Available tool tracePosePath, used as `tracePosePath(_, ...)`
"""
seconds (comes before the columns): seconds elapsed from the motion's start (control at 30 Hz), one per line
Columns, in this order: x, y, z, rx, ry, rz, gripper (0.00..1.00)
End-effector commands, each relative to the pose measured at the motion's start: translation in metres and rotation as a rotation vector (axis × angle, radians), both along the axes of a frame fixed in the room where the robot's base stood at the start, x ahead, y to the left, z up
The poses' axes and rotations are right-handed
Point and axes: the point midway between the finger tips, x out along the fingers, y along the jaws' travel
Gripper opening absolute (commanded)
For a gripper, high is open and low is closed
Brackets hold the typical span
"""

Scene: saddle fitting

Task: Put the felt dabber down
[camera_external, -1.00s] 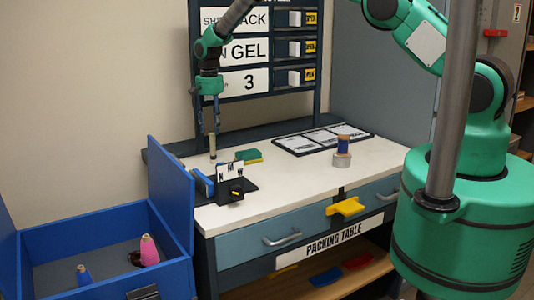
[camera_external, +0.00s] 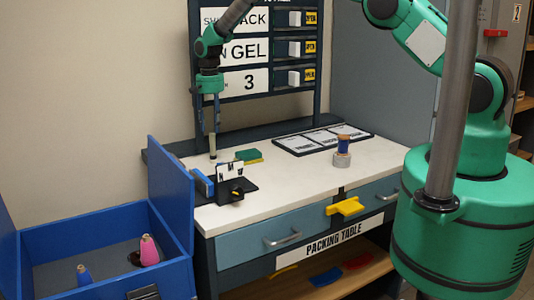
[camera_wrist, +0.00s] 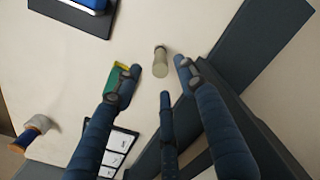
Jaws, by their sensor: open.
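The felt dabber (camera_external: 212,148) is a slim pale stick standing upright on the white packing table near its back left. It also shows in the wrist view (camera_wrist: 160,62) as a pale cylinder, between and beyond my fingertips. My gripper (camera_external: 210,126) is open above the dabber, with its dark blue fingers spread and pointing down. In the wrist view my gripper (camera_wrist: 155,80) shows clear gaps between the fingers and the dabber. The dabber's foot appears to rest on the tabletop.
A green and yellow sponge (camera_external: 248,155) lies just right of the dabber. An open blue box (camera_external: 110,220) stands left.

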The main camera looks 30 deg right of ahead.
Motion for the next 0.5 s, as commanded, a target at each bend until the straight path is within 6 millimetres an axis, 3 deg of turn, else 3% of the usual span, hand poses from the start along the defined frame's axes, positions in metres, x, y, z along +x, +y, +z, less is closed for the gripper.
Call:
tracePosePath(0.23,-0.005,-0.012,0.038,0.005,-0.019,0.012,0.41)
tracePosePath(0.5,-0.027,-0.04,0.12,0.014,-0.062,0.045,0.41)
